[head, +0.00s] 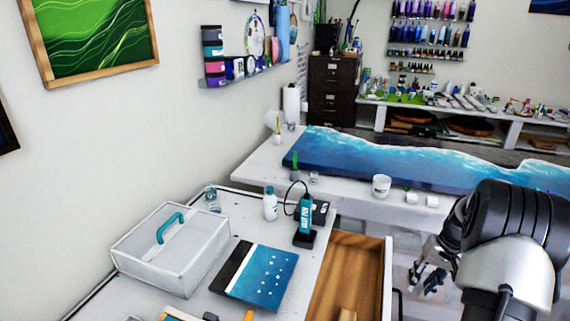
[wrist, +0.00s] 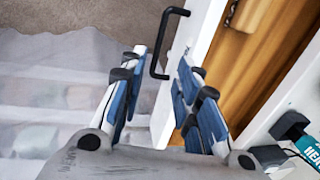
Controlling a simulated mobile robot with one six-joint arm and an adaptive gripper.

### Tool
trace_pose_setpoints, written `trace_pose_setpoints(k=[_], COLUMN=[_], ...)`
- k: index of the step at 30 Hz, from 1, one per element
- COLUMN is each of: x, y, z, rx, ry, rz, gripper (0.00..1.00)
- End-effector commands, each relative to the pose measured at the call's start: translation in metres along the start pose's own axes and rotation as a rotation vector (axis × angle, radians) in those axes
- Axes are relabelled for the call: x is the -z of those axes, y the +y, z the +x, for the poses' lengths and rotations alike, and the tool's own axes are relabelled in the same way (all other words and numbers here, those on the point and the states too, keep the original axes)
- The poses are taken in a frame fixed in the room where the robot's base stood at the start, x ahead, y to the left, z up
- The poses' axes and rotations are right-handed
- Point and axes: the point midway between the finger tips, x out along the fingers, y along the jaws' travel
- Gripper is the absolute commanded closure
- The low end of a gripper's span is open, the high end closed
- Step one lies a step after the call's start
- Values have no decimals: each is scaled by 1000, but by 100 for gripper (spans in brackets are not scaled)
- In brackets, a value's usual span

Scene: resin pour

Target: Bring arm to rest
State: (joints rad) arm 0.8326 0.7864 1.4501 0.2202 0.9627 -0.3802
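My gripper (head: 428,272) shows at the right of the head view, hanging beside the open drawer with my arm above it. In the wrist view my gripper (wrist: 160,65) has its two blue-and-grey fingers spread apart, with nothing between them. The black drawer handle (wrist: 166,45) shows beyond the fingertips, apart from them as far as I can tell. The open wooden drawer (head: 385,285) stands to the left of my gripper in the head view. In the wrist view the drawer's white front (wrist: 195,40) and wooden inside lie right of the handle.
A white box with a teal handle (head: 190,248), a blue panel (head: 262,278), a white bottle (head: 270,204) and a teal heat tool (head: 306,215) stand on the near worktop. A long blue resin slab (head: 400,163) lies on the back table with a white cup (head: 381,186) beside it.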

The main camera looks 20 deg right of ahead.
Motion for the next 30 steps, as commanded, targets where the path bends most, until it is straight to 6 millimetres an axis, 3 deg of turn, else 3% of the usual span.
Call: trace_pose_setpoints(k=[5,11,15,21,30], x=[-4,-35,-72,-139,-250], y=[-25,-100,-150,-206,-247], z=[-21,-80,-116,-155,-183], rx=[-12,-47,-69,-88,-94], ry=[14,54,86,140,231], rz=[-31,-128,-200,-302,-450], gripper=[70,70,70,70,70])
